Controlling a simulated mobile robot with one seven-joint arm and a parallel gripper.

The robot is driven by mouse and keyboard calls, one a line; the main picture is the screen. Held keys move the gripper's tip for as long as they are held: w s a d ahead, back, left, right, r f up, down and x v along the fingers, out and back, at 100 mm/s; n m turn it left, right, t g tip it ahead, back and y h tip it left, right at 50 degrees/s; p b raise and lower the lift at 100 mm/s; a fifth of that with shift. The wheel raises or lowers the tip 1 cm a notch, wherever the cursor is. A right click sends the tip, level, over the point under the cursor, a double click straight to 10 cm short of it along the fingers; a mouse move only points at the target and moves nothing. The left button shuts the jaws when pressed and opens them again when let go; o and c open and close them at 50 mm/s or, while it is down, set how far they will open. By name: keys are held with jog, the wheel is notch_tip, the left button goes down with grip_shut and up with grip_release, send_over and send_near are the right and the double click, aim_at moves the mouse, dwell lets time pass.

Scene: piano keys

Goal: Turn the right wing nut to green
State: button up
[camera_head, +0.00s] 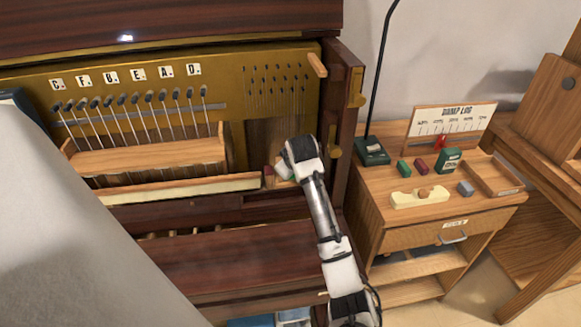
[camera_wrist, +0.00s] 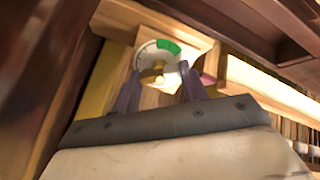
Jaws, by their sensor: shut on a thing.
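In the wrist view a round white dial (camera_wrist: 147,60) sits on a pale wooden block, with a green sector (camera_wrist: 168,46) at its upper right. The brass wing nut (camera_wrist: 158,79) is at the dial's lower middle, between the dark fingers of my gripper (camera_wrist: 160,82). My gripper is shut on the wing nut, and the fingers partly hide the dial's sides. I cannot tell exactly where the wing nut points. In the head view my gripper (camera_head: 284,172) is at the right end of the key rail, and my wrist hides the wing nut.
The piano's right side post (camera_head: 347,125) stands close to my wrist. A long pale rail (camera_head: 180,188) runs left from the gripper. The wooden side table (camera_head: 385,215) at right holds a lamp, small blocks and a chart board (camera_head: 450,118). A reddish piece (camera_wrist: 208,80) sits beside the dial.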

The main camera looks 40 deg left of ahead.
jog(key=n, duration=0.3)
jog(key=n, duration=0.3)
jog(key=o, duration=0.9)
jog(key=shift+r, duration=0.1)
jog(key=shift+p+v, duration=2.95)
jog(key=shift+v, duration=2.5)
